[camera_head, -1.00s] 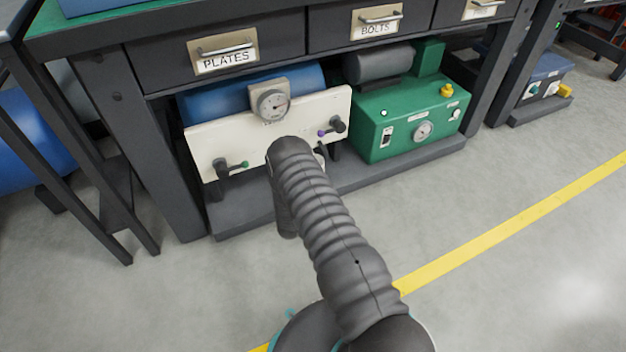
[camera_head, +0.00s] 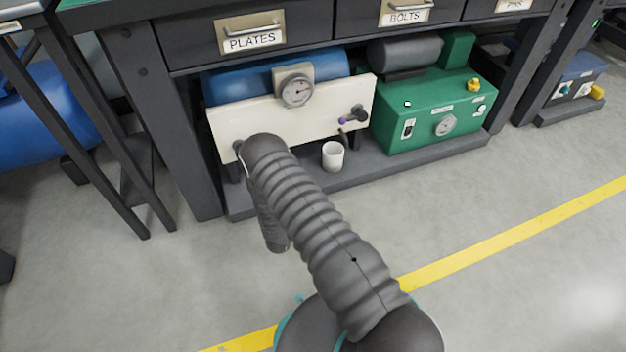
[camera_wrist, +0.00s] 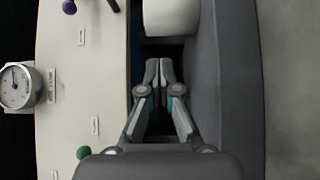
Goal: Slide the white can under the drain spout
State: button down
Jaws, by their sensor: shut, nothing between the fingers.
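The white can (camera_head: 332,157) stands upright on the grey lower shelf in the head view, in front of the cream panel's right part. A dark spout (camera_head: 349,138) hangs below the purple-knobbed valve (camera_head: 352,115), close behind the can's rim; their exact alignment is unclear. In the wrist view the can (camera_wrist: 171,18) is cut off by the top edge. My gripper (camera_wrist: 158,68) is shut and empty, its fingertips pointing at the can with a short gap between. The gripper is hidden behind my arm in the head view. The green knob (camera_wrist: 83,153) shows in the wrist view.
The cream panel (camera_head: 275,120) carries a round gauge (camera_head: 296,91) and stands beside my gripper. A green machine (camera_head: 430,115) is right of the can. The shelf (camera_head: 390,176) has a bare front strip. Drawers (camera_head: 250,38) overhang, and a table leg (camera_head: 180,140) stands left.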

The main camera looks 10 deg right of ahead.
aim_at(333, 152)
jog(key=w+a+m+g+h, duration=0.1)
jog(key=w, duration=0.3)
jog(key=w+a+m+g+h+b, duration=0.1)
jog(key=w+g+h, duration=0.1)
jog(key=w, duration=0.3)
jog(key=w+a+f+m+g+h+b, duration=0.1)
jog(key=w+m, duration=0.1)
jog(key=w, duration=0.2)
jog(key=shift+w+a+g, duration=0.15)
jog(key=shift+w+g, duration=0.15)
jog(key=shift+w+a, duration=0.2)
jog(key=shift+w, duration=0.35)
jog(key=shift+g+h, duration=0.3)
jog(key=b+x, duration=0.1)
jog(key=x, duration=0.8)
jog(key=shift+w+d, duration=0.25)
jog(key=shift+d, duration=0.05)
jog(key=shift+s+d+r, duration=0.1)
jog(key=shift+d+r, duration=0.05)
jog(key=shift+d, duration=0.2)
jog(key=shift+s+d+p, duration=0.5)
jog(key=shift+s+d, duration=0.65)
jog(key=shift+s, duration=0.1)
jog(key=shift+s+a, duration=0.1)
